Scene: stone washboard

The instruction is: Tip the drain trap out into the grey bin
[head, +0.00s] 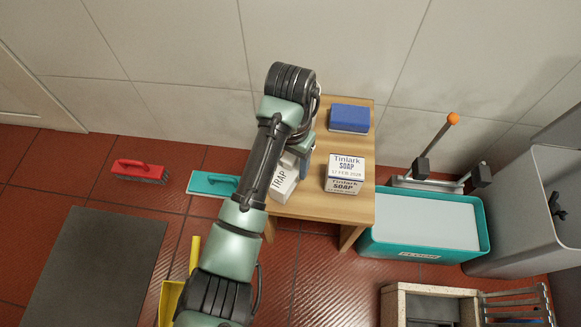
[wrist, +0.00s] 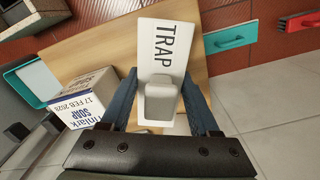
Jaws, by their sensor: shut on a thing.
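The drain trap (head: 284,183) is a white box lettered TRAP, at the left side of the wooden table. It also shows in the wrist view (wrist: 166,45), with a pale grey grip block near me. My gripper (wrist: 160,104) is shut on this block, one blue-grey finger on each side. In the head view my arm hides most of the gripper and part of the trap. I cannot tell whether the trap touches the table. The grey bin (head: 518,215) is a tall open container at the far right, beyond a teal tub; its inside bottom is hidden.
On the wooden table (head: 325,206) stand a soap box (head: 345,174) and a blue block (head: 349,118). The teal tub (head: 372,245) and an orange-knobbed metal stand (head: 437,150) lie between table and bin. A stone-framed washboard (head: 393,305) stands in front. Brushes lie on the floor at left.

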